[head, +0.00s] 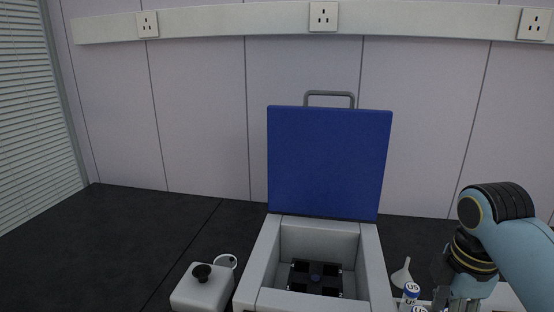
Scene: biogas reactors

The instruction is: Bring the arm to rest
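My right arm comes in from the right, bent downward. My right gripper (460,302) points down at the bottom edge, and its fingertips are cut off or too dark to read. Whether it is open, or holds anything, cannot be told. It is right of small white vials with blue labels (411,291). My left arm and gripper are not in view. A grey box (376,262) stands in the middle with its blue lid (329,163) raised open. Inside it is a black rack-like insert (315,278).
A white squarish container with a black knob (202,272) and a small round white dish (226,262) are left of the box. A white funnel (402,274) stands at its right. The dark bench (100,245) is clear at far left. A panelled wall with sockets (323,16) rises behind.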

